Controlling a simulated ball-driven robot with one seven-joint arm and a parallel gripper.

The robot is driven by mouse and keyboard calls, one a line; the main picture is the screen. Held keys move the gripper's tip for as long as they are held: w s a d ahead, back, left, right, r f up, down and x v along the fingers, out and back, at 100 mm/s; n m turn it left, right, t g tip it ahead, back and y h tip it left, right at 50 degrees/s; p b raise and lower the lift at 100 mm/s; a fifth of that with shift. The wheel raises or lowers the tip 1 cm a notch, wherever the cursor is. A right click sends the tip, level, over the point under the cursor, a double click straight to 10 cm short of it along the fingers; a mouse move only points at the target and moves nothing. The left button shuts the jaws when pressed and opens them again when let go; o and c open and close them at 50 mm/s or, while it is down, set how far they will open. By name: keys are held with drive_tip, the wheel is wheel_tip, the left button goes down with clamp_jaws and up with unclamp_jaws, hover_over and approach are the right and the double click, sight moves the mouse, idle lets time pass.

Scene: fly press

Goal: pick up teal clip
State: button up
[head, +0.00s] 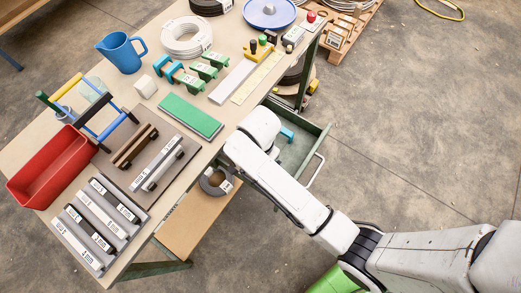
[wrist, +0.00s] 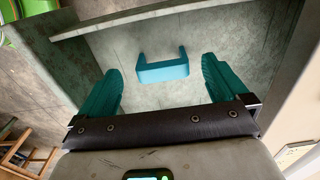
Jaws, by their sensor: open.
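A teal clip (wrist: 163,68), shaped like a shallow U, lies on the grey floor of an open metal drawer in the wrist view. In the head view a teal piece (head: 287,134) shows in the drawer beside my wrist. My gripper (wrist: 161,66) is open and empty, with one teal finger on each side of the clip in the picture. The fingers look apart from the clip; its exact distance below them is hard to tell. In the head view my arm hides the gripper.
The drawer (head: 314,158) has raised walls and a handle; its rim (wrist: 140,18) crosses the wrist view.

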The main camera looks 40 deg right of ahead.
drive_tip(key=shift+w+d+f, duration=0.1)
drive_tip(key=shift+f, duration=1.1)
drive_tip(key=shift+d+f, duration=0.1)
drive_tip(key=shift+f, duration=1.05)
drive_tip(key=shift+c, duration=0.5)
drive_tip(key=c, duration=0.9)
drive_tip(key=shift+c, duration=0.2)
drive_tip(key=shift+r, duration=0.2)
